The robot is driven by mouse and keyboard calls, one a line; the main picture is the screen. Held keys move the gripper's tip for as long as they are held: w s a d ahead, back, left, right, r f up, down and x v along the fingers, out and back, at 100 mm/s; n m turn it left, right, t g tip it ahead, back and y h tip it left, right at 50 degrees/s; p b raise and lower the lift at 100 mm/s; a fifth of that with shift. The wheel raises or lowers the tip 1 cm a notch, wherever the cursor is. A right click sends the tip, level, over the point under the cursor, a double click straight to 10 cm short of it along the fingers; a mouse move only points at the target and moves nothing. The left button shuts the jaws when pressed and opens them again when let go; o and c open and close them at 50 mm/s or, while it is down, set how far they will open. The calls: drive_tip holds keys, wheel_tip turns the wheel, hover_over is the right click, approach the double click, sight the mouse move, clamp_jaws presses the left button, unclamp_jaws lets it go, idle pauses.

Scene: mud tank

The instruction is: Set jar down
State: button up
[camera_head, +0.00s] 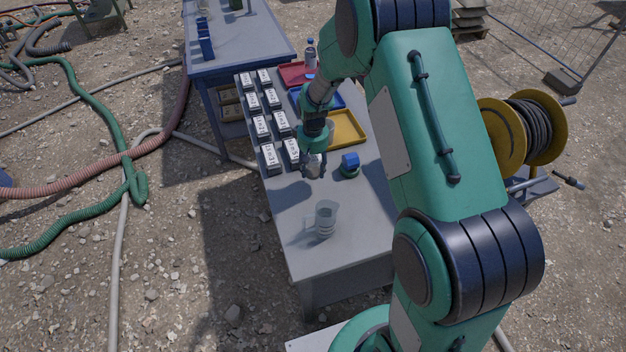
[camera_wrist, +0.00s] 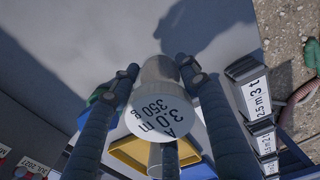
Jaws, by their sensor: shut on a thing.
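The jar (camera_head: 314,170) is a small pale container, partly hidden by my gripper in the head view. In the wrist view the jar (camera_wrist: 158,112) has a white round lid or label reading "3.0 m A 350 g". My gripper (camera_head: 313,175) is shut on the jar, with a dark finger on each side of it; the gripper (camera_wrist: 157,70) also shows in the wrist view. The jar is over the grey table (camera_head: 285,215), beside the labelled boxes. I cannot tell whether its base touches the tabletop.
Labelled boxes (camera_head: 268,155) stand in two rows on the left. A yellow tray (camera_head: 358,139), a blue tray and a red tray (camera_head: 290,78) lie behind. A blue block on a green base (camera_head: 350,163) is close right. A clear jug (camera_head: 326,220) stands in front; bare tabletop surrounds it.

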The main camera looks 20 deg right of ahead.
sight(313, 157)
drive_tip(key=shift+f, duration=1.05)
drive_tip(key=shift+f+b, duration=0.4)
drive_tip(key=shift+f, duration=1.45)
drive_tip(key=shift+f, duration=0.15)
drive_tip(key=o, duration=1.5)
drive_tip(key=shift+c, duration=0.2)
wheel_tip(313, 157, up, 12)
drive_tip(key=shift+r+p, duration=0.15)
drive_tip(key=shift+p, duration=0.8)
drive_tip(key=shift+r, duration=0.1)
